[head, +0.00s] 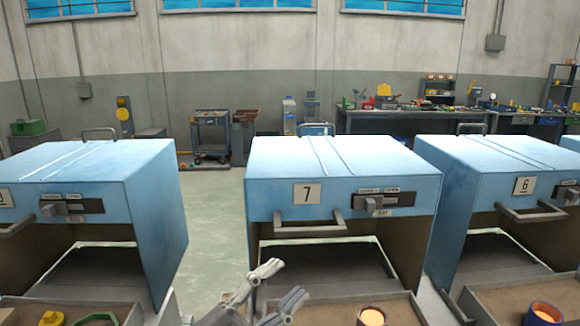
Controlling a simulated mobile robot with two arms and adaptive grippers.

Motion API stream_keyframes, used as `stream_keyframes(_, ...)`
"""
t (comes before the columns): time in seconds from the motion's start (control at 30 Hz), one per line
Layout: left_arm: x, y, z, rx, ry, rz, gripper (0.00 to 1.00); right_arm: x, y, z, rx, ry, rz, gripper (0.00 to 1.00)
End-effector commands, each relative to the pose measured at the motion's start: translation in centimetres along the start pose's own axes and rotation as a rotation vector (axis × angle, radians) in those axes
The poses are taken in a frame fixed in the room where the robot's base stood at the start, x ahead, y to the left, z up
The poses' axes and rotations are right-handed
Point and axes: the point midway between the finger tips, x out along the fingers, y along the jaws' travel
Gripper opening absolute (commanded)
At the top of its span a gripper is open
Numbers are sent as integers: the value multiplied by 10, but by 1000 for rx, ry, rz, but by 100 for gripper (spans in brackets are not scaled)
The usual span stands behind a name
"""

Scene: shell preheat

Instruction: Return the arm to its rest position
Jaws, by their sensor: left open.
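My left gripper (276,284) shows at the bottom centre of the head view, with its two grey fingers spread apart and nothing between them. It is in front of the blue preheat box marked 7 (342,170), near its open lower front. The arm behind the gripper is mostly cut off by the bottom edge. My right gripper is not in view.
Blue boxes stand at left (150,190) and right, marked 6 (470,180). Trays below hold a yellow piece (52,318) and glowing orange cups (373,316), (546,314). Floor (212,215) shows between boxes. A workbench (410,122) and cart (210,135) stand behind.

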Motion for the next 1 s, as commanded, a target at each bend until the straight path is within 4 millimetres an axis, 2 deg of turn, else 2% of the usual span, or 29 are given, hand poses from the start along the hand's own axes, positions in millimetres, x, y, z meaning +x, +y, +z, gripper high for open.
stream_keyframes(0.1,-19,-27,21,-76,-132,-181,46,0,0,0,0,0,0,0)
stream_keyframes(0.23,-51,-48,51,-158,-312,-343,46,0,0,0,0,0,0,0)
stream_keyframes(0.37,-93,-52,84,-247,-521,-461,46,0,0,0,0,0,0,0)
stream_keyframes(0.47,-131,-43,108,-320,-697,-520,46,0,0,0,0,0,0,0)
stream_keyframes(0.6,-188,-16,133,-429,-956,-553,46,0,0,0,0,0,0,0)
stream_keyframes(0.73,-242,23,143,-540,-1200,-526,46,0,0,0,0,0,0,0)
stream_keyframes(0.87,-294,70,136,-656,-1435,-445,46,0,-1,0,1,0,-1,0)
stream_keyframes(1.0,-340,118,113,-776,-1646,-311,46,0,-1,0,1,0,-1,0)
